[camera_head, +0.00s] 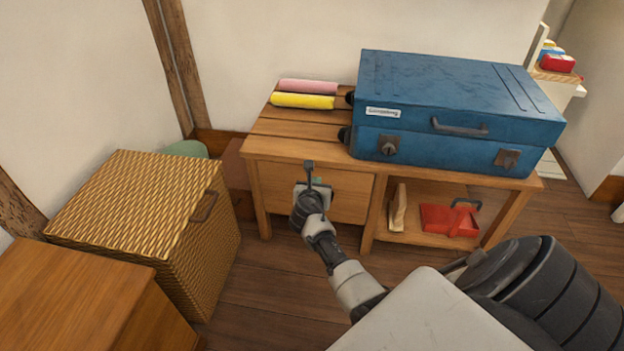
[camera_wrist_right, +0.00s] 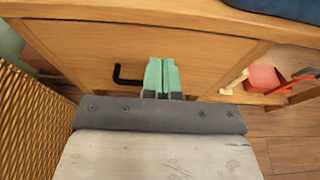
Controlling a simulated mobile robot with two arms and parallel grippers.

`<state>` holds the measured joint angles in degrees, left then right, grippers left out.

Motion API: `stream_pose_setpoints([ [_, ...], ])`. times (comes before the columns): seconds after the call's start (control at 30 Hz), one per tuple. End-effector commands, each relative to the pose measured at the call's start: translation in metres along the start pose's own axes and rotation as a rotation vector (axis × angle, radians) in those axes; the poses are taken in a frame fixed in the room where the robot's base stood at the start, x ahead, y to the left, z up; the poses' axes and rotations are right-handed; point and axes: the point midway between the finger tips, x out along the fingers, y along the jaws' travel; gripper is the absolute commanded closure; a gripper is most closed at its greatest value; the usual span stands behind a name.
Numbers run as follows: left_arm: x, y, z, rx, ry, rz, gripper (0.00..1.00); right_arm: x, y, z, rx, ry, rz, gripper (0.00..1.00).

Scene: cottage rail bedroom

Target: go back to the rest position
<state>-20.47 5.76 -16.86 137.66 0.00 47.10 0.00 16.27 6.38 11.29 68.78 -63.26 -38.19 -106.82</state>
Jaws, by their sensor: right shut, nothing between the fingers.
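My right arm reaches from the lower right of the head view to the front of a wooden bench. My right gripper (camera_head: 312,184) is at the bench's drawer (camera_head: 345,197). In the right wrist view its two pale green fingers (camera_wrist_right: 162,75) are together, with nothing between them. The drawer is shut, and its dark handle (camera_wrist_right: 128,78) shows just left of the fingers. I cannot tell whether the fingers touch the drawer front. My left gripper is in neither view.
A blue suitcase (camera_head: 450,105) lies on the bench top (camera_head: 290,125), beside a pink roll (camera_head: 308,86) and a yellow roll (camera_head: 303,101). A red object (camera_head: 449,220) sits on the lower shelf. A woven hamper (camera_head: 140,205) and a wooden cabinet (camera_head: 75,295) stand at left.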

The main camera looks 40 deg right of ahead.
Motion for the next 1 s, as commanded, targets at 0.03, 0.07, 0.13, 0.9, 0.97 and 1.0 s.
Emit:
stream_pose_setpoints([
  [0.03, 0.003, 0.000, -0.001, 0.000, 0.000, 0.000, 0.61, 0.000, -0.002, 0.002, -0.001, 0.000, 0.000, 1.00],
  [0.07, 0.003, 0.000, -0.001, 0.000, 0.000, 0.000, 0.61, 0.000, -0.002, 0.002, -0.001, 0.001, 0.000, 1.00],
  [0.13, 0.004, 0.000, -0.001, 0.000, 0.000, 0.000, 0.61, 0.000, -0.003, 0.001, -0.001, 0.001, 0.000, 1.00],
  [0.9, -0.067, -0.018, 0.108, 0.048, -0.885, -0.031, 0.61, -0.202, 0.038, -0.004, 1.533, 0.511, 0.361, 1.00],
  [0.97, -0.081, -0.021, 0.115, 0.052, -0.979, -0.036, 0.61, -0.229, 0.041, 0.000, 1.690, 0.622, 0.365, 1.00],
  [1.0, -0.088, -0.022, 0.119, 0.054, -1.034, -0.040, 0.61, -0.244, 0.042, 0.003, 1.780, 0.690, 0.363, 1.00],
])
